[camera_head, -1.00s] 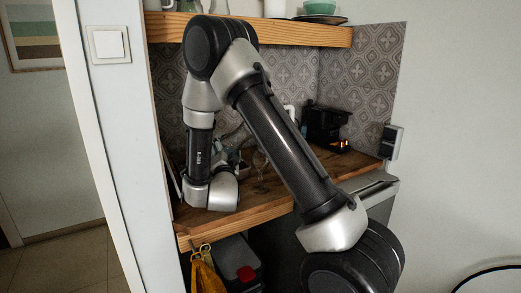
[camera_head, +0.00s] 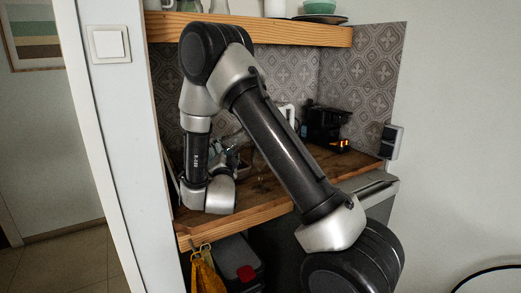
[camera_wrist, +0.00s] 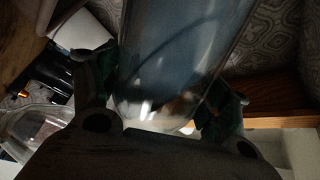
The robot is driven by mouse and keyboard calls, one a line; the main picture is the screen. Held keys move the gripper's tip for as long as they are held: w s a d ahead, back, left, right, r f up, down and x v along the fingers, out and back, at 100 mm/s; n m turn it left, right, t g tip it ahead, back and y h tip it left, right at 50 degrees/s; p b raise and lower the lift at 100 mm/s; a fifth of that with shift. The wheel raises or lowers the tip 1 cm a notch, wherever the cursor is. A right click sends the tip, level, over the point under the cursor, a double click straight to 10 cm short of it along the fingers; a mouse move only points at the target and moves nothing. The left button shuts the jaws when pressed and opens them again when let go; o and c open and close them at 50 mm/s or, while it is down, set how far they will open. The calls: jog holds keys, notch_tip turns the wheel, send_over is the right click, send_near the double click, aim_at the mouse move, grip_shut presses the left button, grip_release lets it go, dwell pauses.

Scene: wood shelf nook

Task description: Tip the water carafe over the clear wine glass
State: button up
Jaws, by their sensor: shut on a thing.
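In the wrist view my gripper (camera_wrist: 158,95) is shut on the clear water carafe (camera_wrist: 180,55), with one finger on each side of its glass wall. A clear, rounded glass (camera_wrist: 32,125) shows at the left edge of the wrist view, apart from the carafe; it looks like the wine glass. In the head view my gripper (camera_head: 228,163) is low over the wood counter, partly behind my arm. The carafe there is small and mostly hidden, and seems tilted. The wine glass is largely covered by my arm in that view.
A black coffee machine (camera_head: 328,127) with an orange light stands at the counter's right. A white kettle (camera_head: 287,112) is behind my arm. The wood counter (camera_head: 345,164) is clear in front of the machine. A wood shelf (camera_head: 300,34) runs above.

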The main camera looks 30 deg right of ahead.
aim_at(225, 137)
jog(key=shift+w+a+r+m+h, duration=0.15)
jog(key=shift+r+m+h, duration=0.25)
jog(key=shift+r+m, duration=0.6)
jog(key=shift+w+a+r+m+h, duration=0.15)
jog(key=shift+r+m+h, duration=0.25)
jog(key=shift+r+m, duration=0.55)
dwell(1.7)
jog(key=shift+s+d+r+m+g+h+p, duration=0.2)
jog(key=shift+r+m, duration=0.3)
jog(key=shift+m, duration=0.35)
jog(key=shift+s+d+r+m+g+h+p, duration=0.1)
jog(key=shift+s+d+r+m+h+p, duration=0.15)
jog(key=shift+r+m, duration=0.4)
dwell(2.1)
